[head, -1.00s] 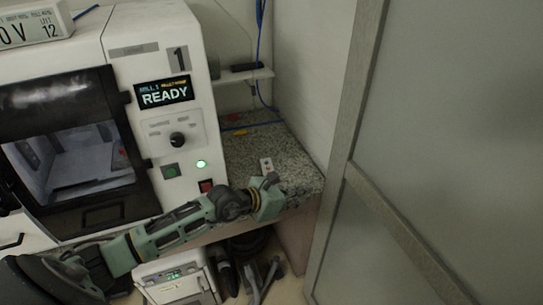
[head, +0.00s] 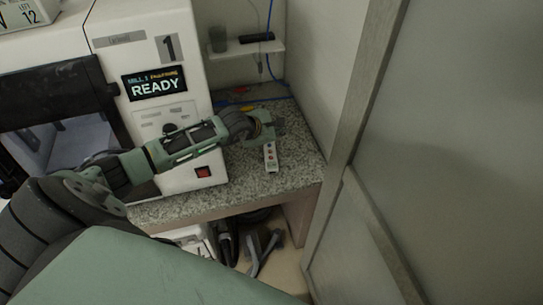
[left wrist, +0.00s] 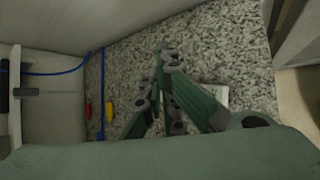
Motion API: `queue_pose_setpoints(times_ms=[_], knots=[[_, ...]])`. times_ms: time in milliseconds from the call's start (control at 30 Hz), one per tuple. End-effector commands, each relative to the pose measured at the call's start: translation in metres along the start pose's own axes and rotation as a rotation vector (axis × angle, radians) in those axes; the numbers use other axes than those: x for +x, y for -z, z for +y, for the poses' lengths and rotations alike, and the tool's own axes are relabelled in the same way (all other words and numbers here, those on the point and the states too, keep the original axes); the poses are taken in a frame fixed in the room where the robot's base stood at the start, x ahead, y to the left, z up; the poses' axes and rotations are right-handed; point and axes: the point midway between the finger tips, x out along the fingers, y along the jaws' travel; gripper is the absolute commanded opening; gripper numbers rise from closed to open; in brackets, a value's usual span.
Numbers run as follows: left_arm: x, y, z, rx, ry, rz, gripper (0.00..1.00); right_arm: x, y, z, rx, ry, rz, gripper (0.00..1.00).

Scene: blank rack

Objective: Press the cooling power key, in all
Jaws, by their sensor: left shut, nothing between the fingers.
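A small white remote-like keypad (head: 270,158) with a few coloured keys lies on the speckled granite counter. In the left wrist view a pale corner of it (left wrist: 218,95) shows beside the fingers; its keys are hidden there. My left gripper (head: 279,124) is shut and empty, over the counter just beyond the keypad's far end in the head view. In the left wrist view its fingertips (left wrist: 163,52) meet above the granite. I cannot tell how high they are or read any key label. My right gripper is not in view.
The white mill (head: 205,80) with its READY display (head: 154,84) and red switch (head: 203,172) stands left of the counter (head: 240,196). My left arm covers part of its panel. A wall and a grey framed door (head: 450,150) bound the right. A shelf (head: 247,48) hangs behind.

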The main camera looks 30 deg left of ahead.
Motion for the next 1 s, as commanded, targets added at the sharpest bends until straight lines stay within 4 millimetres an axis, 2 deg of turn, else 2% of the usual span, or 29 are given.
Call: queue_pose_setpoints(times_ms=[367, 667, 733, 1000], knots=[[0.017, 0.012, -0.013, -0.001, 0.001, 0.0, 0.0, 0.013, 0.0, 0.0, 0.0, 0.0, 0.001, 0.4], [0.048, 0.035, -0.036, -0.002, 0.002, -0.001, 0.0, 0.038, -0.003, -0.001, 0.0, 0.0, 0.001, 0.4], [0.056, 0.04, -0.041, -0.002, 0.001, -0.002, 0.0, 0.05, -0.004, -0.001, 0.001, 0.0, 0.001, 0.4], [0.062, 0.044, -0.045, -0.001, 0.0, -0.002, 0.0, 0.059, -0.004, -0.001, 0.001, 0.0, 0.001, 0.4]])
